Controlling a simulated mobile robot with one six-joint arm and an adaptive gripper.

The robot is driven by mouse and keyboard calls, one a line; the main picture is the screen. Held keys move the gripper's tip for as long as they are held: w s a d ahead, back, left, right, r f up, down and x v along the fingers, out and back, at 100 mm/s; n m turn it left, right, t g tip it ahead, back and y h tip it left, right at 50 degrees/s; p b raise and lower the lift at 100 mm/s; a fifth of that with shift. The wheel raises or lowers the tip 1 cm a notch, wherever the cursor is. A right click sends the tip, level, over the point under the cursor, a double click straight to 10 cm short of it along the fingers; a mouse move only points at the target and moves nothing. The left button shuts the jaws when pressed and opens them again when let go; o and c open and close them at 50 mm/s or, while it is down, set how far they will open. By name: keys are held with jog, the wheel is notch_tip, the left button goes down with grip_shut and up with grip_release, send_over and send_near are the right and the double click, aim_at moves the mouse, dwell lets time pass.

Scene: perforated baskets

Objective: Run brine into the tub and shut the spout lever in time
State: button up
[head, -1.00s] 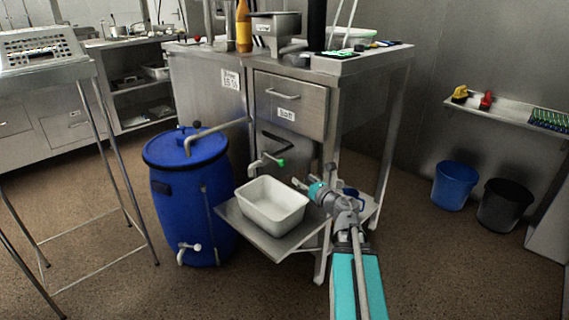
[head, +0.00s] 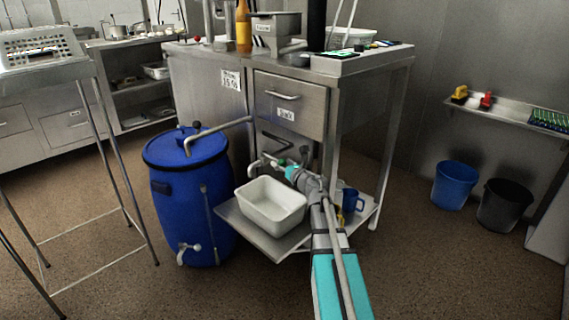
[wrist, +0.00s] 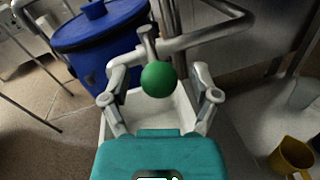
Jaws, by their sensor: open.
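The white tub (head: 270,207) stands on a metal shelf below the spout. The spout (head: 256,164) comes from the cabinet front above the tub; its pipe also shows in the wrist view (wrist: 205,36). The lever's green knob (wrist: 158,79) is between the fingers of my open gripper (wrist: 161,97), with gaps at both sides. In the head view my gripper (head: 281,166) is at the spout and hides the knob. The tub's inside (wrist: 180,105) is partly hidden in the wrist view; I see no brine stream. The blue barrel (head: 188,195) stands left of the tub.
A blue mug (head: 352,200) and a yellow mug (wrist: 292,157) are right of the tub, close to my arm. A drawer (head: 290,102) is above the spout. Blue (head: 455,185) and black (head: 503,206) buckets stand by the right wall. Floor in front is clear.

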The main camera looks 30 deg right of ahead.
jog(key=shift+w, duration=0.1)
grip_shut()
jog(key=shift+w+d, duration=0.1)
jog(key=shift+d, duration=0.3)
jog(key=shift+a, duration=0.2)
jog(key=shift+h, duration=0.3)
